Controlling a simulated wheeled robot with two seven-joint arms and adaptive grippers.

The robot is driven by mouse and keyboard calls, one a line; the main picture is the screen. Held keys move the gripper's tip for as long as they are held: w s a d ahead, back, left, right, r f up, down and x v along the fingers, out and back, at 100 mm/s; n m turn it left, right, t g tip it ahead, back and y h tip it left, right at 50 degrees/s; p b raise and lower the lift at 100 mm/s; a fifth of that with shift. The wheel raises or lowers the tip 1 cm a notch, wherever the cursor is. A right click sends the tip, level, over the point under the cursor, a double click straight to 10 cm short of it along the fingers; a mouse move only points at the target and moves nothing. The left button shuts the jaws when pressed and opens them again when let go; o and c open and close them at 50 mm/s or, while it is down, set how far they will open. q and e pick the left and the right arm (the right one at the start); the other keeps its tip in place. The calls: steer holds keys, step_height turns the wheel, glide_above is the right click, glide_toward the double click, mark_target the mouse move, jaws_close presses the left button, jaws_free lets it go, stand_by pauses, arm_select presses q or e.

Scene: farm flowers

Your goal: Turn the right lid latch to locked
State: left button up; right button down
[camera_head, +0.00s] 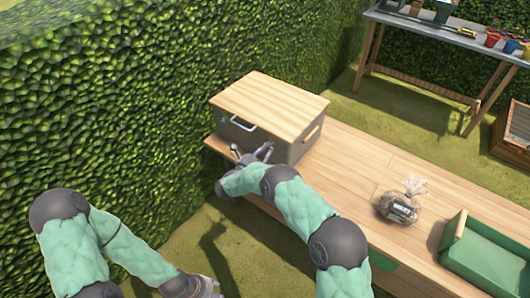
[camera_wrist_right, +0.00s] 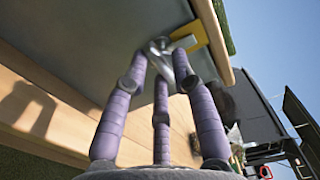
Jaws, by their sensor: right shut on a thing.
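A grey box (camera_head: 282,145) with a flat wooden lid (camera_head: 270,98) stands at the far left end of the wooden bench. The right lid latch (camera_wrist_right: 161,47) is a metal lever beside a yellow plate (camera_wrist_right: 190,35) on the box's grey wall. My right gripper (camera_head: 254,152) is at the box's front face. In the right wrist view its purple fingers (camera_wrist_right: 160,85) close around the latch, hiding part of it. The latch's exact angle is hard to tell. My left gripper (camera_head: 207,287) is low at the bottom edge, away from the box, its fingers unclear.
A clear bag with brown contents (camera_head: 399,207) and a green tray (camera_head: 490,255) stand on the bench (camera_head: 350,165) to the right. A hedge (camera_head: 110,110) closes off the left side.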

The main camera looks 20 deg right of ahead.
steer(key=shift+w+r+m, duration=0.2)
steer(key=shift+r+m, duration=0.1)
steer(key=shift+r, duration=0.1)
steer(key=c, duration=1.1)
jaws_free()
steer(key=shift+s, duration=0.1)
steer(key=shift+s+f, duration=0.1)
steer(key=shift+f, duration=0.2)
steer(key=v, duration=1.2)
